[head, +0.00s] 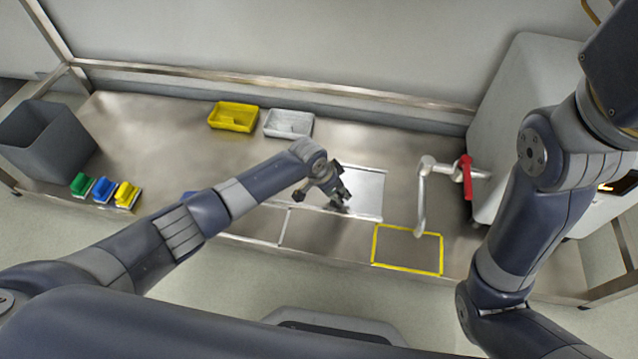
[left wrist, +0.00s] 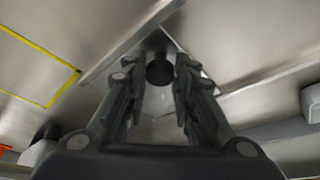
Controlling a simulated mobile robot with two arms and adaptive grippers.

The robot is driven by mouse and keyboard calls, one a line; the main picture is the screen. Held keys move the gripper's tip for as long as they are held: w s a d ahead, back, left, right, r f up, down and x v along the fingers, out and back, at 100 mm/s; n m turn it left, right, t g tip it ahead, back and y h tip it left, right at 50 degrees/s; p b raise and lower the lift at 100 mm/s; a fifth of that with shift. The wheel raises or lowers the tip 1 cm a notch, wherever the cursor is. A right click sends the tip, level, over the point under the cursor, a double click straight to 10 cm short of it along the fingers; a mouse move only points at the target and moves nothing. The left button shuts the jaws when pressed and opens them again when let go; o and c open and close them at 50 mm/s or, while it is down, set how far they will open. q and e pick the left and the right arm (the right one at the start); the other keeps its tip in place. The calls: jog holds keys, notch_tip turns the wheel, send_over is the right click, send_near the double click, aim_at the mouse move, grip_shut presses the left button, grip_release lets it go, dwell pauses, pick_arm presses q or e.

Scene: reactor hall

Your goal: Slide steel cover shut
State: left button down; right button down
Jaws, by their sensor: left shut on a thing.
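The steel cover (head: 366,190) is a bright flat plate lying in the steel bench top, right of centre in the head view. My left gripper (head: 340,203) reaches down over it, near its front edge. In the left wrist view, my left gripper (left wrist: 158,88) has its two fingers closed in on a dark round knob (left wrist: 160,70). The gripper is shut on this knob, which appears to belong to the cover. The gripper and arm hide the cover's left part and the knob in the head view. My right gripper is out of view.
A yellow-outlined area (head: 407,250) lies front right of the cover. A tap with a red lever (head: 466,177) stands to the right. Yellow (head: 233,117) and white (head: 288,124) trays sit behind. A grey bin (head: 45,140) and coloured brushes (head: 103,190) stand at the left.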

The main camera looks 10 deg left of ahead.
pick_arm(q)
jog(key=shift+d, duration=0.35)
jog(key=c, duration=1.3)
grip_release()
jog(key=shift+d, duration=0.1)
jog(key=shift+s+a+r, duration=0.15)
jog(key=shift+a+r, duration=0.15)
jog(key=shift+r, duration=0.3)
jog(key=v, duration=1)
jog(key=shift+r, duration=0.3)
jog(key=shift+s, duration=0.1)
